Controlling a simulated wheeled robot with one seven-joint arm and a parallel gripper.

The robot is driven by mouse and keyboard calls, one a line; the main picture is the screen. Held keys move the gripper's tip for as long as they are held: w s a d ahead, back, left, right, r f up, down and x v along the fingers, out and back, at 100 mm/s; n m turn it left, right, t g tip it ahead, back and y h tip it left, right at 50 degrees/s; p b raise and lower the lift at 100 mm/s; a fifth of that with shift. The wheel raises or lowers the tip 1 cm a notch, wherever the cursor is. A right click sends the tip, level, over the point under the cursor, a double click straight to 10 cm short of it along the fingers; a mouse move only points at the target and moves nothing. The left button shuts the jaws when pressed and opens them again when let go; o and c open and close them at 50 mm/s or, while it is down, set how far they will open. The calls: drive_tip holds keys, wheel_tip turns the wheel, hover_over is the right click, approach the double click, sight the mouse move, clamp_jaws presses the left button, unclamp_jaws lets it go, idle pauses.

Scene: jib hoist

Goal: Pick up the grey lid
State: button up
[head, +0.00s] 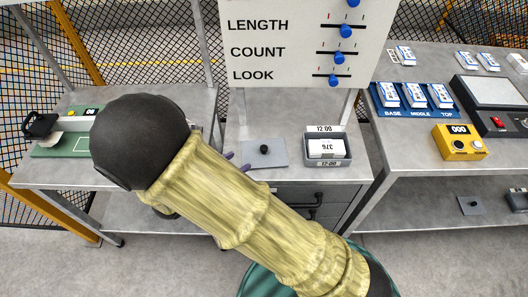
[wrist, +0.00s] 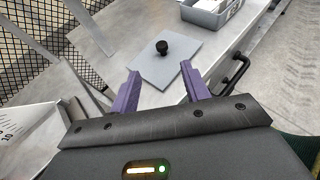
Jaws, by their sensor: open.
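The grey lid (head: 265,153) is a flat square plate with a black knob (head: 264,149) in its middle. It lies on the grey bench top, just left of a grey box, in the head view. In the wrist view the lid (wrist: 178,62) lies just beyond my gripper (wrist: 161,88), with its knob between the lines of the two fingers. The purple fingers are apart and nothing is between them. In the head view my arm covers most of the gripper; only a bit of purple finger shows beside the lid's left edge.
The grey box (head: 345,153) marked 12:00 holds a white pack labelled 376. A board with blue sliders (head: 290,45) stands behind the lid. A drawer (head: 306,212) with black handles is below. Another lid-like plate (head: 470,206) lies on the right lower shelf.

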sight(262, 149)
drive_tip(key=x, duration=0.8)
drive_tip(key=shift+f, duration=0.1)
drive_tip(key=p+x, duration=0.1)
drive_tip(key=x, duration=0.4)
drive_tip(key=shift+d+f, duration=0.1)
drive_tip(key=shift+f, duration=0.1)
drive_tip(key=shift+s, duration=0.1)
drive_tip(key=shift+c, duration=0.2)
clamp_jaws()
